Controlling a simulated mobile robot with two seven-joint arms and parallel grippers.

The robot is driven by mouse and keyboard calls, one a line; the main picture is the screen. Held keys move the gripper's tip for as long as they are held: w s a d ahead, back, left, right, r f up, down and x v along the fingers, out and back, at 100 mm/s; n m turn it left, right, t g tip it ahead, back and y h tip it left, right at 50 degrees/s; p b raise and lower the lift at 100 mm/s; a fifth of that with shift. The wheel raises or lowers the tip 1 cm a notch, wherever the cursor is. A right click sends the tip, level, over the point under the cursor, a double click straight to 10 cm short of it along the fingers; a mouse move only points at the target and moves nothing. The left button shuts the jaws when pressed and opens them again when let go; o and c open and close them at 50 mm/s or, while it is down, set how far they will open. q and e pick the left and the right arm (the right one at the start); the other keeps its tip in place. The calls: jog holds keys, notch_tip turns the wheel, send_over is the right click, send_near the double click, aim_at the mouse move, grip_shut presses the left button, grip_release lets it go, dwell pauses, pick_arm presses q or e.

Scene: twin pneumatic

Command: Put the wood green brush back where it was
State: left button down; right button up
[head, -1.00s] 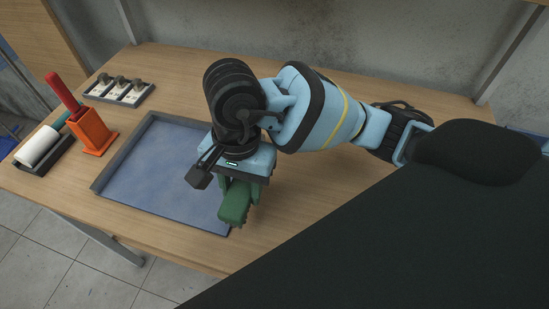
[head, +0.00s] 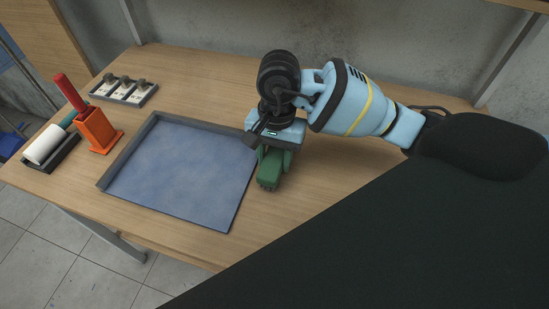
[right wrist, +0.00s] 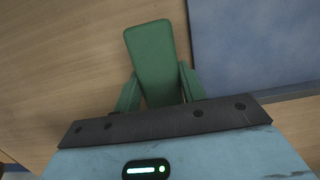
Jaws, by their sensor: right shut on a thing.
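The green brush (head: 269,172) is held under my right gripper (head: 273,152), just to the right of the blue tray (head: 103,184). In the right wrist view the brush (right wrist: 152,55) shows as a long green block between the two green fingers of my right gripper (right wrist: 160,88), which are shut on it. Its dark bristle side faces down in the head view. The brush is low over the wooden table, and I cannot tell whether it touches the surface. My left gripper is not in view.
An orange holder (head: 97,131) with a red-handled tool (head: 70,92) stands left of the tray. A white roller (head: 45,144) lies in a dark tray at the far left. A rack with several small knobbed pieces (head: 123,90) sits at the back left. Bare table (head: 330,170) lies right of the brush.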

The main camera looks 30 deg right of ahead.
aim_at(276, 151)
jog(key=shift+f, duration=0.55)
jog(key=shift+f, duration=0.2)
jog(key=o, duration=1)
jog(key=shift+r, duration=0.1)
notch_tip(276, 151, up, 12)
jog(key=w+d, duration=0.1)
